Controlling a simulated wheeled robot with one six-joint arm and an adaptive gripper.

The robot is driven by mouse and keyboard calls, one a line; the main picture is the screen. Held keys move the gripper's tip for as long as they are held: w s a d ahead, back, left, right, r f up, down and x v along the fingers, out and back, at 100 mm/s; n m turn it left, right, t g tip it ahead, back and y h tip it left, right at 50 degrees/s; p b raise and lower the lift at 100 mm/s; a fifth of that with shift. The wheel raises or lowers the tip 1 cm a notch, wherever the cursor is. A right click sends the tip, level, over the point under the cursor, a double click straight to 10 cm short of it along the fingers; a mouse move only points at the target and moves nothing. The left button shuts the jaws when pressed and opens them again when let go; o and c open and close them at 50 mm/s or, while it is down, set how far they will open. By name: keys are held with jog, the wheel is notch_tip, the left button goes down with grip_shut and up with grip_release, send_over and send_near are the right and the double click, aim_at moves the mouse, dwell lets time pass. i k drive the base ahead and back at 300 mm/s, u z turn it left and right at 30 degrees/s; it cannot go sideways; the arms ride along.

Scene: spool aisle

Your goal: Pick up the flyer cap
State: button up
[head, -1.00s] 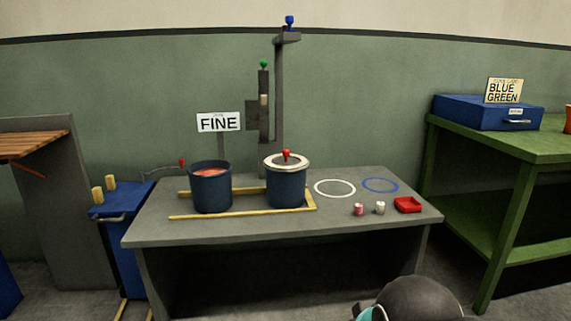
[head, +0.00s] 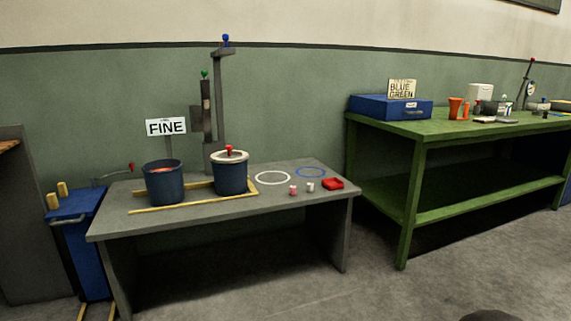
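What looks like the flyer cap (head: 230,156) is a pale round lid with a red knob on top. It sits on the right one of two dark blue drums (head: 231,180) on the grey table (head: 200,221). The left drum (head: 164,187) has no such lid and shows orange-red contents. My gripper is not in view. Only a dark rounded piece, probably of my arm, shows at the bottom edge to the right, far from the cap.
Yellow rails (head: 195,205) edge the drums. A post stands behind. A green bench (head: 440,131) stands right. Open floor lies in front.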

aim_at(230, 156)
jog(key=z, duration=0.55)
jog(key=i, duration=1.6)
jog(key=u, duration=1.45)
jog(key=i, duration=0.75)
jog(key=u, duration=0.55)
